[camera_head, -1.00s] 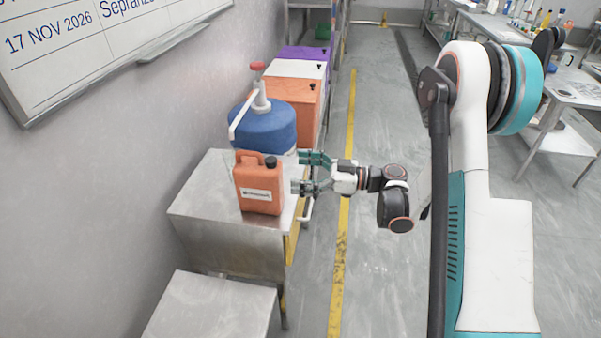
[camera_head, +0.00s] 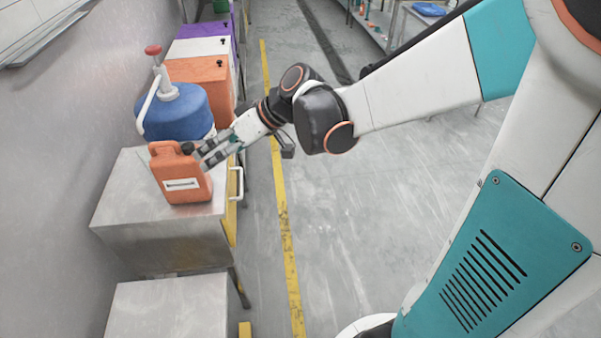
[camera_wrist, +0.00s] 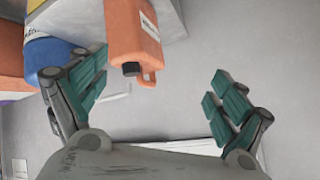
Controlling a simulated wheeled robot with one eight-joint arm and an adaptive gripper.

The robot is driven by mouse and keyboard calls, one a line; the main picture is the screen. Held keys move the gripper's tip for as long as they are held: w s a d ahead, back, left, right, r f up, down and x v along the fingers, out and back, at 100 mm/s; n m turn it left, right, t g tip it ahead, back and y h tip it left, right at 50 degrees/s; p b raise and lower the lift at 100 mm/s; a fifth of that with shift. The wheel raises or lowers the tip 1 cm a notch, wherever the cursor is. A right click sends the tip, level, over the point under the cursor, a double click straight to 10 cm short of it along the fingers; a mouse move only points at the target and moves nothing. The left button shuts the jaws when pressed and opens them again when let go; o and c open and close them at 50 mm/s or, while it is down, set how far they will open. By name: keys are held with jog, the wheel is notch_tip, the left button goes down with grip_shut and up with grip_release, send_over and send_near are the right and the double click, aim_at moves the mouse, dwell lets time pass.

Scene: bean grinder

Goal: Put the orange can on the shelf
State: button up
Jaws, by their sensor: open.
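The orange can (camera_head: 181,173) has a white label and a dark cap. It stands upright on a metal table (camera_head: 125,205) against the left wall. My gripper (camera_head: 206,155) is at the can's right side, pointing left toward it. In the wrist view the can (camera_wrist: 130,35) shows at the top, with its cap toward me, and my gripper's two teal fingers (camera_wrist: 160,90) are spread wide. The can is beyond the fingertips, nearer the left finger, and nothing is held. I cannot tell whether a finger touches the can. No shelf for the can is clearly identifiable.
A blue container (camera_head: 180,112) with a red-topped pump stands just behind the can. Orange (camera_head: 205,75), white (camera_head: 200,47) and purple (camera_head: 208,29) boxes line up farther back. A lower metal surface (camera_head: 165,305) is in front. The floor right of the yellow line is open.

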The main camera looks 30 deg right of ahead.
jog(key=s+d+r+m+t+h, duration=0.1)
jog(key=s+d+m+h, duration=0.2)
jog(key=s, duration=0.6)
jog(key=s+d+r+m+h, duration=0.1)
jog(key=s+d+m+h, duration=0.2)
jog(key=s+d+h, duration=0.2)
jog(key=s+d, duration=0.1)
jog(key=s, duration=0.2)
jog(key=shift+s+d+t, duration=0.2)
jog(key=shift+s+t, duration=0.2)
